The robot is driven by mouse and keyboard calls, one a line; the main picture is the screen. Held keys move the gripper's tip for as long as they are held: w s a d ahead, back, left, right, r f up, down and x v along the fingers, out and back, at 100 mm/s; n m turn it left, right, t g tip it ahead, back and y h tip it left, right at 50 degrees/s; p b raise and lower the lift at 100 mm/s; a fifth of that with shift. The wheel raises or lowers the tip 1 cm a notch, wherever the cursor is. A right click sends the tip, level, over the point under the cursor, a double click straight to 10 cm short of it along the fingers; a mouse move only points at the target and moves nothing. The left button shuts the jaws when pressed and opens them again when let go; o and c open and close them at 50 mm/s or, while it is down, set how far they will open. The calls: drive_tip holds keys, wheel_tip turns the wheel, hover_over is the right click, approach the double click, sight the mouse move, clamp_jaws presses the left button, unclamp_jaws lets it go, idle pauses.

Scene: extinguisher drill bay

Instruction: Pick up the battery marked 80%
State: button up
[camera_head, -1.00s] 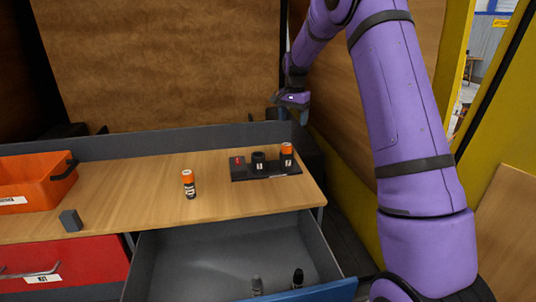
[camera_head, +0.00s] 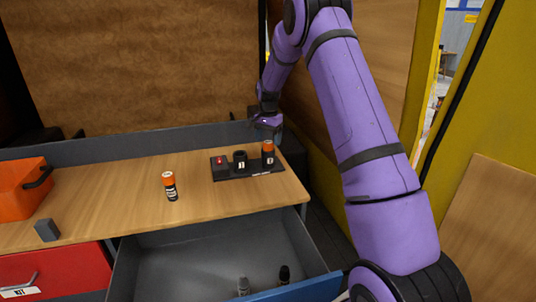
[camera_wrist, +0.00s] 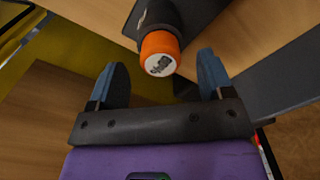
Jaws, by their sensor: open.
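A battery with an orange top (camera_head: 268,146) stands upright in the right end of a black dock (camera_head: 236,176) on the table. Its orange end with a white label shows in the wrist view (camera_wrist: 160,52). The label is upside down and small, and seems to read 80%. My gripper (camera_head: 267,131) is just above and behind this battery. In the wrist view, its two blue-grey fingers (camera_wrist: 162,74) are apart on either side of the orange end, with nothing between them gripped. A second orange-and-black battery (camera_head: 170,186) stands alone on the table; its mark is unreadable.
The dock also has an empty black cup (camera_head: 240,160) and a red-marked block (camera_head: 220,166). An orange bin (camera_head: 20,190) and a grey block (camera_head: 47,230) are at the left. A wooden panel rises behind.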

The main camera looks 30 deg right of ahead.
wheel_tip(320, 180, down, 3)
drive_tip(key=shift+r, duration=0.15)
drive_tip(key=c, duration=1.1)
drive_tip(key=shift+r, duration=0.1)
